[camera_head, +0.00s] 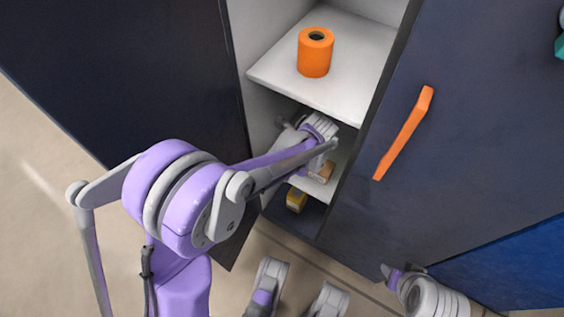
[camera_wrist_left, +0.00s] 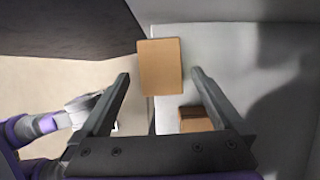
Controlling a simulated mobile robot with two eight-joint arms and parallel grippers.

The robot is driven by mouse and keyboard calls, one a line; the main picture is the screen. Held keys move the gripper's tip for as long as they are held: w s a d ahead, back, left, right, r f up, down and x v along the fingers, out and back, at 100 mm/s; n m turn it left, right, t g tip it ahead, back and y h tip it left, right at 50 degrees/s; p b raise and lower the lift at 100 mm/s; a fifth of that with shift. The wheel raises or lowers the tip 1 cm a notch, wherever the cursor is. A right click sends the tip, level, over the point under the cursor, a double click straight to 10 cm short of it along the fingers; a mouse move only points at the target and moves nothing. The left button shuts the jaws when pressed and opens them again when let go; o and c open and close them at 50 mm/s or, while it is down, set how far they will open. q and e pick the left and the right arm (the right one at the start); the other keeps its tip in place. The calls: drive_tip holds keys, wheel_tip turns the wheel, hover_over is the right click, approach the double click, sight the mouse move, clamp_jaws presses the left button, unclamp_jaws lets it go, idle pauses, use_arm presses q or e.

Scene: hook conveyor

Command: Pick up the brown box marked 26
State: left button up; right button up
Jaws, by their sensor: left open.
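A brown box (camera_wrist_left: 161,66) lies between the open fingertips of my left gripper (camera_wrist_left: 160,75) in the left wrist view, with gaps to both fingers. No number is readable on it. A second brown box (camera_wrist_left: 194,119) shows nearer the palm, partly hidden by the gripper. In the head view a brown box (camera_head: 326,172) sits on the middle shelf beside my left wrist; I cannot tell which of the two it is. A yellow-brown box (camera_head: 296,200) is on the lowest level. My left fingers are hidden there. My right gripper (camera_head: 388,272) shows only in part at the lower right.
An orange roll (camera_head: 315,52) stands on the upper shelf (camera_head: 352,60). The cabinet's dark left door (camera_head: 110,70) is open, and the dark right door (camera_head: 470,130) has an orange handle (camera_head: 404,133). Cabinet walls and the shelf above closely surround my left forearm.

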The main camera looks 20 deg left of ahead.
use_arm(q)
drive_tip(key=shift+x, duration=0.75)
drive_tip(key=b+x, duration=0.1)
drive_tip(key=x, duration=0.3)
drive_tip(key=shift+d+f+b, duration=0.1)
drive_tip(key=shift+f+b, duration=0.05)
drive_tip(key=shift+b, duration=0.25)
drive_tip(key=c, duration=1.4)
drive_tip(key=shift+c, duration=0.2)
